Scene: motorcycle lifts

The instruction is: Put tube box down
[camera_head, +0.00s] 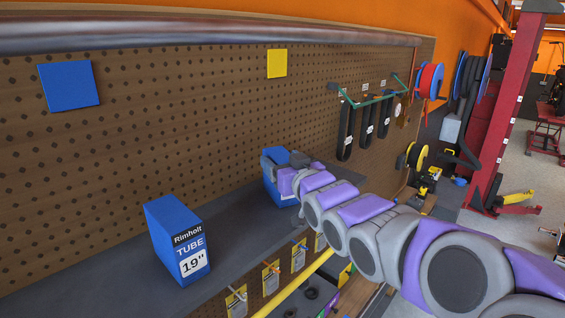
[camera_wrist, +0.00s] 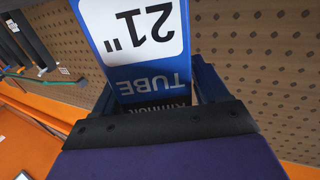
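A blue tube box with a white 21" label (camera_wrist: 132,30) is between the two fingers of my gripper (camera_wrist: 155,88) in the wrist view. The fingers appear closed against its sides. The picture is upside down there, and so is the lettering. In the head view my gripper (camera_head: 281,170) is over the dark grey shelf (camera_head: 232,254), and part of the held blue box (camera_head: 284,198) shows below it. My arm hides much of it. I cannot tell whether its base touches the shelf.
Another blue box, marked Rimholt TUBE 19" (camera_head: 178,240), stands on the shelf to the left, apart from my gripper. A pegboard (camera_head: 190,130) rises behind the shelf. Dark tubes hang on a green rack (camera_head: 372,101) to the right. Bare shelf lies between the boxes.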

